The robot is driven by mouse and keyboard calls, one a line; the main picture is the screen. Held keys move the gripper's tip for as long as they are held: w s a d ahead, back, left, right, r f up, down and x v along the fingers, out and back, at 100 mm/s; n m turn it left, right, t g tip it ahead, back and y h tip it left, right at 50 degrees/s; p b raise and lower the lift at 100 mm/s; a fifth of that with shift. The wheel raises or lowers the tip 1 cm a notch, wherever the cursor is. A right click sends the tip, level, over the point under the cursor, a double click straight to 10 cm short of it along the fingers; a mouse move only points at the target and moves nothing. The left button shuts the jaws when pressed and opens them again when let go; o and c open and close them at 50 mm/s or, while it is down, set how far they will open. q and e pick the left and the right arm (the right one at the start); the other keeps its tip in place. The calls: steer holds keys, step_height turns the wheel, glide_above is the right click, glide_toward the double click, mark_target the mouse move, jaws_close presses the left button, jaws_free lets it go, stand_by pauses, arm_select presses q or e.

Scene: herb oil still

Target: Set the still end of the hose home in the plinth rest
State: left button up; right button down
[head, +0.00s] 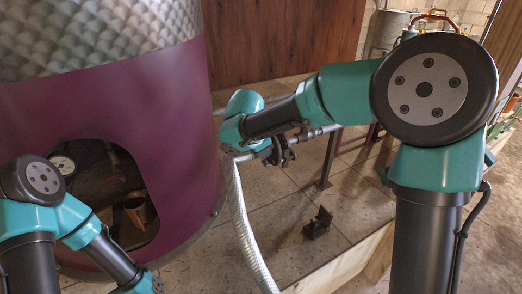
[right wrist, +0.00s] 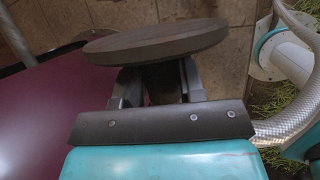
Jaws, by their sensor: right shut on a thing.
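The silver braided hose (head: 243,225) hangs from beside my right gripper down to the bottom edge of the head view. It also curves along the right of the right wrist view (right wrist: 277,127). My right gripper (head: 280,152) is raised right of the purple still (head: 150,110). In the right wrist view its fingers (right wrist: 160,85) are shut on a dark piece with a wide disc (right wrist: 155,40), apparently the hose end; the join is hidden. A small dark bracket (head: 318,222), possibly the plinth rest, stands on the tiles below, apart from the gripper.
The still has a dark opening (head: 110,190) at lower left, with a gauge beside it. A thin dark post (head: 330,160) stands beyond the gripper. A pale timber edge (head: 345,265) runs along the lower right. The tiles around the bracket are clear.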

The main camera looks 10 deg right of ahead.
steer(key=shift+r, duration=1.55)
steer(key=shift+w+a+f, duration=0.15)
steer(key=shift+w+f, duration=0.1)
steer(key=shift+f, duration=0.4)
steer(key=a+f+m+g, duration=0.2)
steer(key=f+m, duration=0.4)
steer(key=f, duration=0.8)
steer(key=a+f+m+g, duration=0.3)
steer(key=f+m, duration=0.4)
steer(key=f, duration=0.6)
steer(key=a+f+m+g, duration=0.2)
steer(key=f+m, duration=0.4)
steer(key=f, duration=0.8)
steer(key=shift+a+f+m+g, duration=0.3)
steer(key=shift+f+m+g, duration=0.1)
steer(key=shift+g, duration=0.2)
steer(key=shift+r, duration=0.1)
